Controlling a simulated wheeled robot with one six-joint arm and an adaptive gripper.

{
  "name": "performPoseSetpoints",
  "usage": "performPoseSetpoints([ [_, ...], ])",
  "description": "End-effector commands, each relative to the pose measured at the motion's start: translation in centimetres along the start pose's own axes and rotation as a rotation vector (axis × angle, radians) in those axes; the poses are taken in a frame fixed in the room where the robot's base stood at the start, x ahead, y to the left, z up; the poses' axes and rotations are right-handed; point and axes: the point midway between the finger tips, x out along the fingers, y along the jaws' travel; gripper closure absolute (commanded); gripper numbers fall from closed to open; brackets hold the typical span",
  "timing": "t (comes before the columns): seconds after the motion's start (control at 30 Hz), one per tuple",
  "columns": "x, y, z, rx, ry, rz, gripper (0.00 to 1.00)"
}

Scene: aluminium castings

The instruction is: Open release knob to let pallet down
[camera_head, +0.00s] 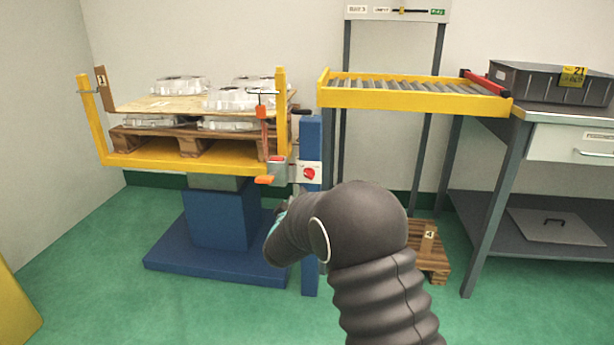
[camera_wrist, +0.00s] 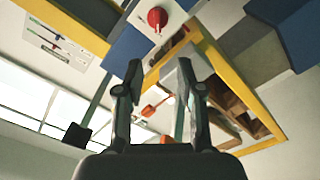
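The red release knob (camera_head: 309,173) sits on a white plate on the blue post (camera_head: 311,140), right of the lift. The knob also shows in the wrist view (camera_wrist: 157,18), near the top and beyond my fingertips. The wooden pallet (camera_head: 160,137) rests on the yellow lift frame (camera_head: 190,158) and carries several aluminium castings (camera_head: 240,97). My arm hides most of my gripper in the head view, below and left of the knob. In the wrist view my gripper (camera_wrist: 155,90) is open, with a clear gap between its fingers and nothing held.
An orange-handled lever (camera_head: 263,112) stands beside the pallet, close to the post. A yellow roller conveyor (camera_head: 400,97) is right of the post. A grey bin (camera_head: 550,83) stands on the bench at right. A small pallet (camera_head: 435,262) lies on the floor. Green floor is open at front left.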

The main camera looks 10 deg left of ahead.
Motion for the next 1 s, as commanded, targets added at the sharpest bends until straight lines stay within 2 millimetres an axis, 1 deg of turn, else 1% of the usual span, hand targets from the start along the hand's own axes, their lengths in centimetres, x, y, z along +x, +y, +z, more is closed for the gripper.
performPoseSetpoints([
  [0.03,0.3,0.2,0.3,-0.008,-0.004,0.002,0.62],
  [0.17,1.5,0.3,0.4,-0.011,-0.005,0.002,0.62],
  [0.7,10.6,0.0,0.2,-0.008,-0.002,-0.003,0.62],
  [0.83,12.2,-0.1,0.1,-0.009,-0.002,-0.003,0.62],
  [1.0,13.4,-0.1,0.1,-0.009,-0.001,-0.005,0.62],
])
